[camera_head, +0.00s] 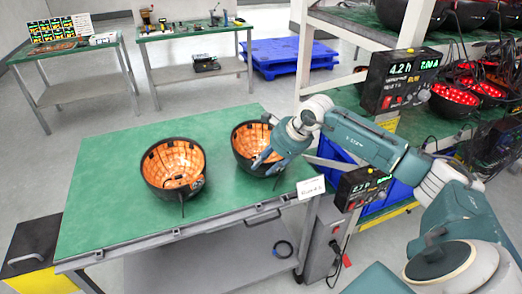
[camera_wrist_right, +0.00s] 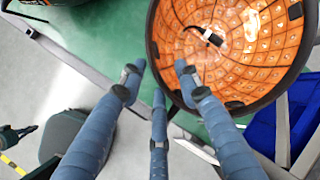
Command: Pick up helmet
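Two black helmets with orange grid-like linings lie open side up on the green cart top (camera_head: 110,200). One helmet (camera_head: 172,168) is left of the middle. The other helmet (camera_head: 240,142) is near the cart's right edge, partly covered by my right gripper (camera_head: 266,161). In the right wrist view this helmet (camera_wrist_right: 245,50) fills the upper right. My right gripper (camera_wrist_right: 157,85) is open, its fingers spread at the helmet's near rim. One fingertip overlaps the orange inside, the others show outside the rim. Contact cannot be told. My left gripper is not in view.
A rack (camera_head: 455,125) with red-lit helmets and cables stands at the right, with a display box (camera_head: 398,80) on its post. Two green-topped tables and a blue pallet (camera_head: 290,55) stand behind. The cart's left part is clear.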

